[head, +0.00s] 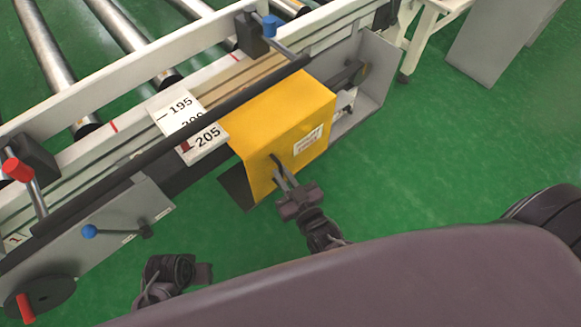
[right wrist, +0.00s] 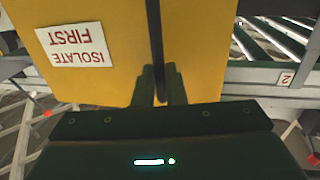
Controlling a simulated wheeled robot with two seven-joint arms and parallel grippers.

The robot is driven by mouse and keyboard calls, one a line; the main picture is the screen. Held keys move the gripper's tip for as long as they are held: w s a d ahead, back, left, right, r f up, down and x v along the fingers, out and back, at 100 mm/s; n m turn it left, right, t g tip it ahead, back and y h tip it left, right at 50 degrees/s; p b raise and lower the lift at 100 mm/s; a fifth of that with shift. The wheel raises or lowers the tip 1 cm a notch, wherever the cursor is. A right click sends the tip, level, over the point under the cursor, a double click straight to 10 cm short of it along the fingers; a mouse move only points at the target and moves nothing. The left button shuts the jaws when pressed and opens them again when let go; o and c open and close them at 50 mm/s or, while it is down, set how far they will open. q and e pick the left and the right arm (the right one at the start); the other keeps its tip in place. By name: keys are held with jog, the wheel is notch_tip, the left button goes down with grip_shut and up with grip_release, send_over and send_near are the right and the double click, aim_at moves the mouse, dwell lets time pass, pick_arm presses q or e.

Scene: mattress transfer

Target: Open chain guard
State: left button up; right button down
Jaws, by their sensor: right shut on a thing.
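The yellow chain guard (head: 282,120) sits on the side of the roller conveyor in the head view. Its white label (head: 307,141) reads "ISOLATE FIRST" in the right wrist view (right wrist: 75,46), upside down there. My right gripper (head: 279,170) is at the guard's front face, shut on its dark handle. In the right wrist view, the dark upright handle (right wrist: 155,40) runs down between the fingertips (right wrist: 161,85). A dark gap shows under the guard's lower left edge. My left gripper (head: 172,272) is low in the head view; its fingers cannot be made out clearly.
The grey housing (head: 377,75) right of the guard is open, showing a dark wheel and parts. A 195–205 scale plate (head: 188,125) lies left of the guard. Red (head: 17,170) and blue (head: 90,231) knobs stick out along the conveyor.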

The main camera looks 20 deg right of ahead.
jog(key=c, duration=1.5)
grip_release()
jog(key=shift+s, duration=0.25)
pick_arm(q)
jog(key=f, duration=0.2)
jog(key=shift+w+a+f+p, duration=0.1)
jog(key=shift+a+f+p, duration=0.1)
jog(key=shift+f+p, duration=0.15)
pick_arm(e)
jog(key=s, duration=0.2)
jog(key=s+d, duration=0.1)
jog(key=s, duration=0.4)
jog(key=shift+d, duration=0.25)
pick_arm(q)
jog(key=shift+s, duration=0.2)
pick_arm(e)
jog(key=shift+f, duration=0.1)
